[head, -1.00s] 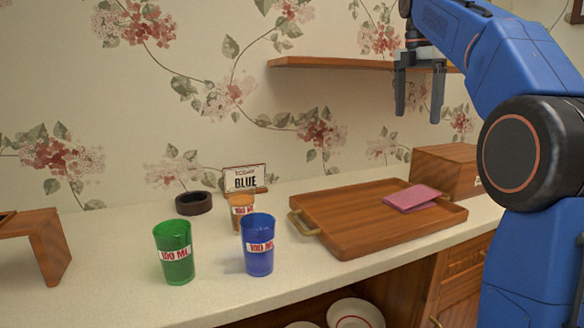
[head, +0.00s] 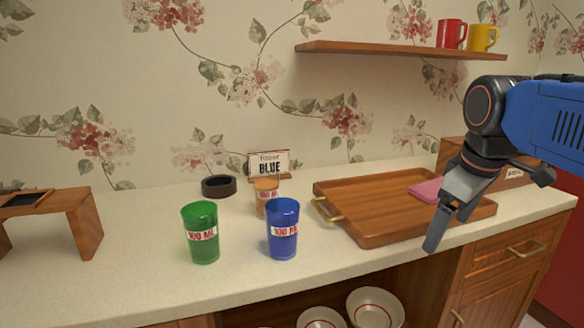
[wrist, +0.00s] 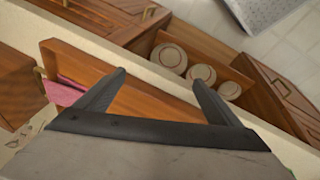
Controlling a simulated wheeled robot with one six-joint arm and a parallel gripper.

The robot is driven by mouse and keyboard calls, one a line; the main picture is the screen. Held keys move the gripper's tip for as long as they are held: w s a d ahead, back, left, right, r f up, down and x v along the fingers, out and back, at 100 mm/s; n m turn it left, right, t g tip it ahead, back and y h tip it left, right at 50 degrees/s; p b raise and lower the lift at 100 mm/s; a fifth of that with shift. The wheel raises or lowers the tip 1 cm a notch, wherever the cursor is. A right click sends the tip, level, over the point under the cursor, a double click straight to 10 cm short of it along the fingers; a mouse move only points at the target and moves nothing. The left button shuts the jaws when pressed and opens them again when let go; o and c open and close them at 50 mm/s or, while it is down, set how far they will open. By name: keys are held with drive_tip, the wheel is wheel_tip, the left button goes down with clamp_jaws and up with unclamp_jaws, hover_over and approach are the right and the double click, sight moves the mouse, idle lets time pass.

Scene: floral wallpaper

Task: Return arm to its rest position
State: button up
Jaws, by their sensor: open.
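My gripper (head: 482,219) is at the right of the head view, in front of the right end of the wooden tray (head: 350,229). Its fingers point down and are apart, with nothing between them. In the wrist view my gripper (wrist: 158,82) also shows open and empty, above the tray and the counter edge. My blue arm comes in from the right in the head view. Part of the tray and the pink cloth (head: 426,190) on it are hidden behind the gripper.
A green cup (head: 202,247), a blue cup (head: 282,245) and an orange cup (head: 266,189) stand on the counter. Red (head: 451,34) and yellow (head: 483,38) mugs sit on the wall shelf (head: 390,50). Bowls (head: 375,309) lie below the counter.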

drive_tip(key=s+a+f+m, duration=0.1)
drive_tip(key=s+f+m, duration=0.2)
drive_tip(key=f, duration=0.6)
drive_tip(key=s+a+f+m+t, duration=0.1)
drive_tip(key=s+f+m, duration=0.2)
drive_tip(key=s+f, duration=0.5)
drive_tip(key=shift+s+f+m, duration=0.2)
drive_tip(key=shift+f+m, duration=0.2)
drive_tip(key=shift+f, duration=0.05)
